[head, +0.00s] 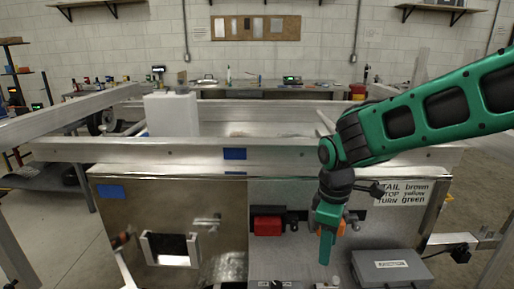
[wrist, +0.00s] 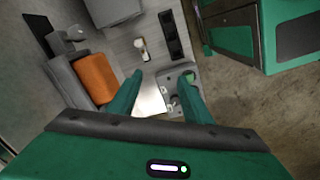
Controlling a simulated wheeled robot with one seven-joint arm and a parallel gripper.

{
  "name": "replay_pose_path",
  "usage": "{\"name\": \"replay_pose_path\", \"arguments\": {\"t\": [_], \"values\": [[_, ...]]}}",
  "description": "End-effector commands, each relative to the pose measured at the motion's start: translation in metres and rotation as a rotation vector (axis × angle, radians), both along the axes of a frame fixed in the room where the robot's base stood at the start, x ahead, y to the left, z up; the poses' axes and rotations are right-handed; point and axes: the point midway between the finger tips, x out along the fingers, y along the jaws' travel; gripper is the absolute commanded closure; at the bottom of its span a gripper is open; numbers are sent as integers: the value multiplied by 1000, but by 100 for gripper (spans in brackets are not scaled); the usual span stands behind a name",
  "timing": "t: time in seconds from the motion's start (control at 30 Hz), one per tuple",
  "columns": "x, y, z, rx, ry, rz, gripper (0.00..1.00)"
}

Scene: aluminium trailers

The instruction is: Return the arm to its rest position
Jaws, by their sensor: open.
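My green arm reaches in from the right in the head view. My gripper (head: 327,232) points down in front of the trailer's metal rear panel, close to an orange light (head: 341,228) that it partly covers.
A red light (head: 268,222) sits on the panel left of my gripper. A grey case (head: 392,268) stands low at right. The aluminium trailer rail (head: 130,152) crosses behind. Floor (head: 55,235) is open at left.

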Motion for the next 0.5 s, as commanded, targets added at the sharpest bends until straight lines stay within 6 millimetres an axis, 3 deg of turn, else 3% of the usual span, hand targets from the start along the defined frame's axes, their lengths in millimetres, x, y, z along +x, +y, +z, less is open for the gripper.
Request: {"name": "replay_pose_path", "arguments": {"t": [0.03,0.2,0.33,0.5], "values": [[-9,-33,9,-5,-11,-137,55],[-59,-128,26,-10,-28,-632,55],[-111,-181,32,2,-33,-1000,55],[-171,-216,31,30,-28,-1385,55]]}}
